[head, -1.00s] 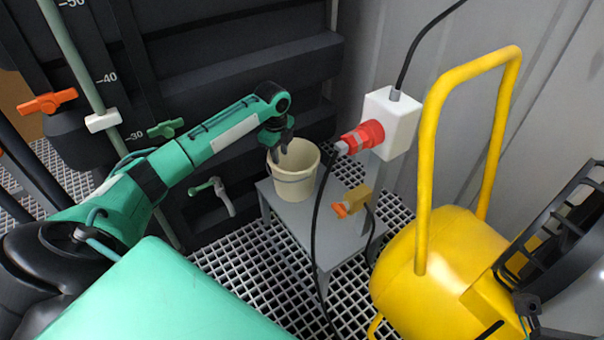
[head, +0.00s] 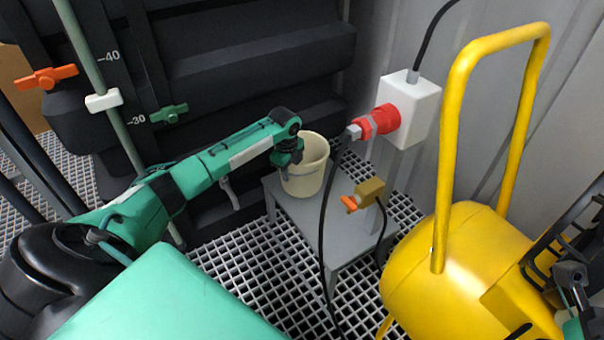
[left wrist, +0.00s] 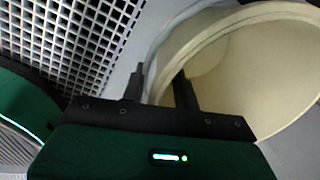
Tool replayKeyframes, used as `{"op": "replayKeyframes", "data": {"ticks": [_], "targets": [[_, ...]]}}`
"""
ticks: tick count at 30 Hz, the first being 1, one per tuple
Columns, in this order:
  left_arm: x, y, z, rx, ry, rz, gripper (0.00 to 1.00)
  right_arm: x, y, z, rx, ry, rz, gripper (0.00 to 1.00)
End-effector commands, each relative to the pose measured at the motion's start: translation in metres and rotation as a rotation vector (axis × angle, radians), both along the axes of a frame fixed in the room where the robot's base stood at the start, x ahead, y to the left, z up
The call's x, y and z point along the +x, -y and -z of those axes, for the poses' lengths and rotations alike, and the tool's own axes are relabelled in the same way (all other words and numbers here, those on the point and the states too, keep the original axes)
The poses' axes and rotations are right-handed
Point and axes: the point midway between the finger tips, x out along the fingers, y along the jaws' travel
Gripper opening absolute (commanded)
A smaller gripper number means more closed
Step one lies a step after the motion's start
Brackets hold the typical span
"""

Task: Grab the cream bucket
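The cream bucket (head: 306,172) stands upright on a small grey stool (head: 335,230) against the dark wall. My left gripper (head: 291,160) points down at the near-left part of its rim. In the left wrist view, the bucket (left wrist: 245,75) fills the right side. The left gripper's two fingers (left wrist: 160,88) are apart, one outside the bucket wall and one inside its mouth, with the rim between them. A gap shows beside the wall, so the fingers look open. Part of my right arm (head: 572,285) shows at the lower right edge; its fingers cannot be made out.
A white socket box with a red plug (head: 378,121) and black cable stands right of the bucket. A brass valve with an orange handle (head: 365,192) is by the stool. A yellow tank with a tall handle (head: 450,260) blocks the right. Grating floor (head: 265,250) is open in front.

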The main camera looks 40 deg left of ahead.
Motion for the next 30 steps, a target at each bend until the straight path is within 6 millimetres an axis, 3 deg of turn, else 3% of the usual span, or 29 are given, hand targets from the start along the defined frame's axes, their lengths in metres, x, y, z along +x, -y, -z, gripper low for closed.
{"op": "replayKeyframes", "data": {"ticks": [10, 15, 30], "targets": [[0.0004, 0.0001, 0.0055, 0.000, 0.000, 0.000, 0.30, 0.0001, -0.0020, -0.0013, 0.000, 0.005, -0.007, 0.00], [0.0003, 0.0001, 0.0055, 0.000, 0.000, 0.000, 0.00, 0.0002, -0.0020, -0.0012, 0.000, 0.005, -0.007, 0.00], [0.0003, 0.0000, 0.0054, 0.000, 0.000, 0.000, 0.00, -0.0001, -0.0019, -0.0012, 0.000, 0.005, -0.007, 0.00]]}}
